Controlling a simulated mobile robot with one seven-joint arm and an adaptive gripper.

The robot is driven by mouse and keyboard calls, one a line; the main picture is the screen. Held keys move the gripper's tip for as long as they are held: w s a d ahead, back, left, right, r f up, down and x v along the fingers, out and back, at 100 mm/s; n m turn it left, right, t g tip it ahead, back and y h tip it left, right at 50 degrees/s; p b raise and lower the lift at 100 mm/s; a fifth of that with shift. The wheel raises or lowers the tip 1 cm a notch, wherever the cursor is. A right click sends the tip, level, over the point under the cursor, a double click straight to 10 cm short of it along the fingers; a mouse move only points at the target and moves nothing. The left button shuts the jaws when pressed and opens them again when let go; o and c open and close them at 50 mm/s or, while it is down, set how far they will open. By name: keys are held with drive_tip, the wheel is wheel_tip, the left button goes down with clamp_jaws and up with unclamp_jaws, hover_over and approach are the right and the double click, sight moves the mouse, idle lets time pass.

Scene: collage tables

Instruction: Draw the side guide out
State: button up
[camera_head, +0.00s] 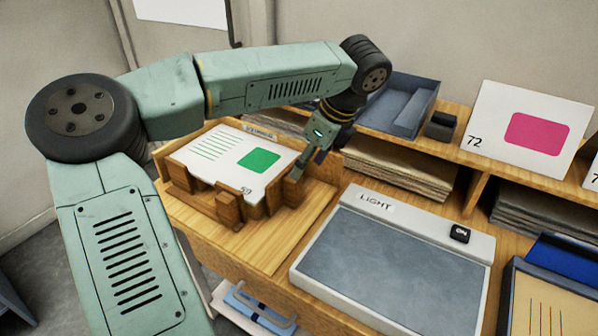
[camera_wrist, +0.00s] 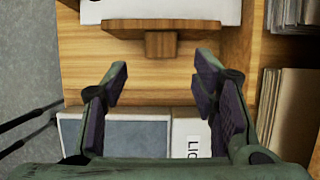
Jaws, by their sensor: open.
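The side guide (camera_wrist: 160,25) is a wooden bar with a stubby block-like handle (camera_wrist: 160,45), lying along the edge of a white card stack in the wrist view. In the head view the guide (camera_head: 277,194) is partly seen at the right side of the stack (camera_head: 232,158), which bears a green square and green lines. My gripper (camera_head: 306,170) is by the right side of the wooden holder. In the wrist view my gripper (camera_wrist: 160,80) is open and empty, its fingers spread wide, pointing toward the handle. The handle appears between the finger lines, beyond the tips.
A light box (camera_head: 385,255) labelled LIGHT stands right of the holder. Shelves with paper stacks (camera_head: 390,170), a blue-grey tray (camera_head: 400,105) and a card marked 72 (camera_head: 525,130) are behind. Bare wooden tabletop (camera_head: 262,245) lies in front of the holder.

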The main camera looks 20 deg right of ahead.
sight(291, 188)
drive_tip(key=p+x, duration=0.1)
drive_tip(key=x, duration=0.4)
drive_tip(key=shift+w+f, duration=0.1)
drive_tip(key=shift+f, duration=0.25)
drive_tip(key=shift+c, duration=0.3)
clamp_jaws()
